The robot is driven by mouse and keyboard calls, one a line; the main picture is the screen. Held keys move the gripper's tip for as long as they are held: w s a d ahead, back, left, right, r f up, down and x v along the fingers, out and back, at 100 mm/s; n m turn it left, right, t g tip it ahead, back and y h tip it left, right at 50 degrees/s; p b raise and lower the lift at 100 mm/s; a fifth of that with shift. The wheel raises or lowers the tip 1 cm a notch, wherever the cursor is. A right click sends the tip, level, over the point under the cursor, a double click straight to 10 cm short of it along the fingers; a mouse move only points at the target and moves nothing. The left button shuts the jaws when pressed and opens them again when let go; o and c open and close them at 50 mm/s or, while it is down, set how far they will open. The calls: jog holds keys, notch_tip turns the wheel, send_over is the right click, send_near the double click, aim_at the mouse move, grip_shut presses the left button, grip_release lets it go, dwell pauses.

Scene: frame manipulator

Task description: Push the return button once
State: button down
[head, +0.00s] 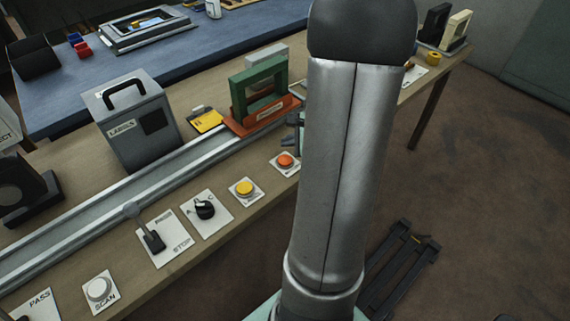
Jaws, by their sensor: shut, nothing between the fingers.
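My arm stands large across the middle of the head view. Part of my gripper (293,135) shows as a dark shape at the arm's left edge; most of it is hidden behind the arm. It is shut and empty, just above and behind an orange-red button (285,159) on a white plate. A yellow button (244,187) on a white plate sits to the left of that. A white button (99,289) marked SCAN is at the lower left. I cannot read the labels of the yellow and orange-red buttons, so I cannot tell which is the return button.
A lever (149,235) on a STOP plate and a black knob (205,208) stand between the white and yellow buttons. Behind them run a metal rail (100,220), a grey LABELS box (133,122) and a green frame (240,95) on an orange-red base.

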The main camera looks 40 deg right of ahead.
aim_at(288, 161)
jog(key=shift+f+b, duration=1.55)
jog(key=shift+f, duration=0.45)
dwell(0.4)
jog(key=shift+f+b, duration=0.4)
jog(key=shift+b, duration=0.25)
jog(key=shift+f+b, duration=0.4)
jog(key=shift+b, duration=0.15)
dwell(0.5)
dwell(0.3)
jog(key=shift+r+p, duration=0.55)
jog(key=shift+r, duration=0.3)
jog(key=shift+r+p, duration=1.8)
jog(key=shift+r, duration=0.75)
